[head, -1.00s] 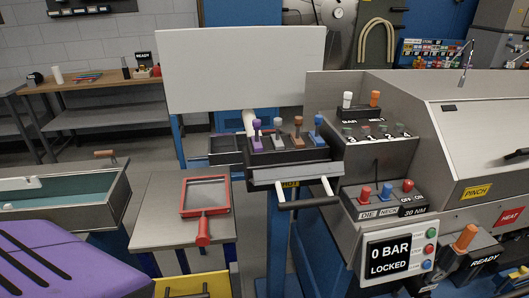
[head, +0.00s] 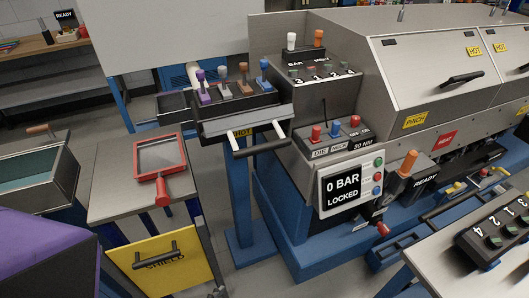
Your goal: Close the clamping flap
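No part is labelled as a clamping flap, and I cannot tell for certain which part it is. The grey machine body (head: 310,90) has sloping covers; one black cover handle (head: 461,79) shows at the right. An orange-topped lever (head: 407,164) stands next to a READY label. Neither of my grippers is in view.
A red-framed screen (head: 160,157) lies on a small grey table (head: 115,195). A yellow SHIELD panel (head: 160,262) stands in front. A purple box (head: 45,255) is at the lower left. A numbered control box (head: 490,235) is at the lower right. Bare floor shows below the machine's blue base (head: 290,240).

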